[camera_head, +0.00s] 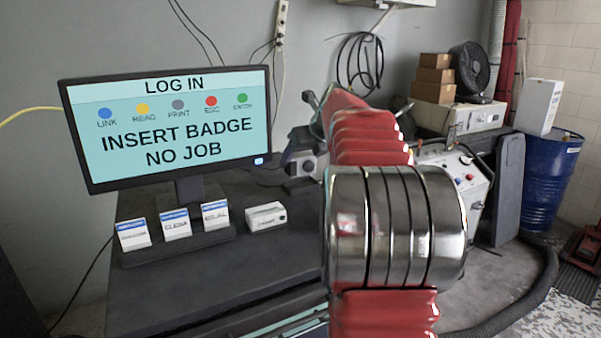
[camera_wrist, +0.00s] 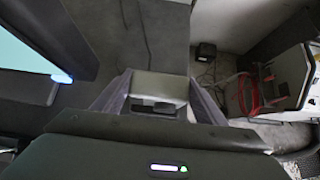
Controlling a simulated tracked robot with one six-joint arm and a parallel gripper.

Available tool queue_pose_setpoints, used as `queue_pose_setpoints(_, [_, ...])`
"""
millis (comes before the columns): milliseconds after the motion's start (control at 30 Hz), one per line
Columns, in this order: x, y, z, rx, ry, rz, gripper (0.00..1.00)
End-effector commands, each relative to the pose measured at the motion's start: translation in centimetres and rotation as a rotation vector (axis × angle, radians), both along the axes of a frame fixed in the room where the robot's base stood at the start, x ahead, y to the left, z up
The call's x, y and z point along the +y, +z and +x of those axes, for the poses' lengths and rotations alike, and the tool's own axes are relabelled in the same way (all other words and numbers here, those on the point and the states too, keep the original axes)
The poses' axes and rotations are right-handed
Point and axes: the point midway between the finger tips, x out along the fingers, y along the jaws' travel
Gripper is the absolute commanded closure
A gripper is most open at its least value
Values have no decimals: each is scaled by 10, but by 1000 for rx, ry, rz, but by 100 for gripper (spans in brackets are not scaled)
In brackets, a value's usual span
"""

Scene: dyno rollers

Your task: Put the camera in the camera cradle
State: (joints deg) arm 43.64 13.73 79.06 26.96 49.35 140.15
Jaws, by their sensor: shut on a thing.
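My gripper (camera_wrist: 159,98) is shut on a small grey, box-like thing (camera_wrist: 158,84) in the wrist view, apparently the camera. Its near side has a dark part, and a finger stands on each side of it. In the head view my gripper (camera_head: 304,164) is partly hidden behind my red and steel arm, just right of the monitor and above the back of the dark bench. I cannot tell the held thing apart clearly there. A small white block (camera_head: 266,217) with a label too small to read lies on the bench; I cannot tell whether it is the camera cradle.
A monitor (camera_head: 170,125) reading "INSERT BADGE NO JOB" stands on the dark bench (camera_head: 215,290). Several white and blue badges stand in a dark rack (camera_head: 180,247) before it. A white machine (camera_head: 455,185) and a blue barrel (camera_head: 548,180) stand at the right. The bench front is clear.

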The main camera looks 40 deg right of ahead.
Motion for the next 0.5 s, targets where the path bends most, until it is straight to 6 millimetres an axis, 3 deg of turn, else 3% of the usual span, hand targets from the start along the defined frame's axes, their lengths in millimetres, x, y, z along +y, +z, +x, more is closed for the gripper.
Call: queue_pose_setpoints(500, [0,-41,0,-1,0,0,66])
